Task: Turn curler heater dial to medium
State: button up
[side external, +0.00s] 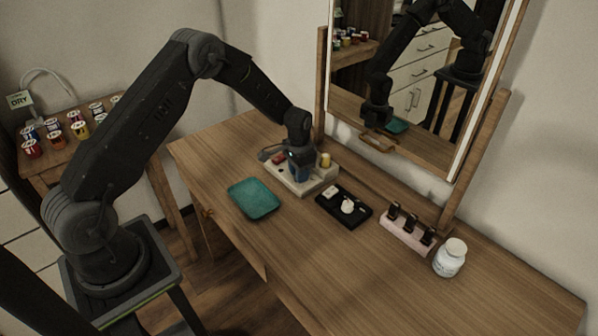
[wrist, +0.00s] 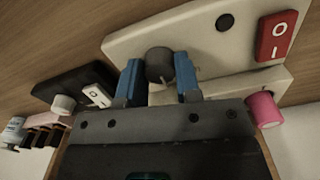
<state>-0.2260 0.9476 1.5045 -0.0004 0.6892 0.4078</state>
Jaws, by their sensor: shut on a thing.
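A cream box (side external: 313,186) with a red rocker switch (side external: 279,158) stands on the wooden dresser. In the wrist view the box (wrist: 122,45) carries a dark grey round dial (wrist: 159,62), and the red switch (wrist: 277,36) shows at its right. My gripper (side external: 301,172) is down at the box. In the wrist view its blue fingers (wrist: 159,80) are on both sides of the dial, shut on it. I cannot make out a pointer or setting marks on the dial. In the side view my gripper hides the dial.
A black box (side external: 343,206) with a white knob and switch is close to the right. A teal tray (side external: 254,198) lies in front. A pink rack (side external: 406,233) and white jar (side external: 450,257) stand farther right. The mirror (side external: 400,80) rises behind.

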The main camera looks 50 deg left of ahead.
jog(key=shift+m, duration=0.3)
jog(key=o, duration=0.9)
jog(key=shift+o, duration=0.2)
jog(key=shift+r, duration=0.1)
notch_tip(320, 180, up, 14)
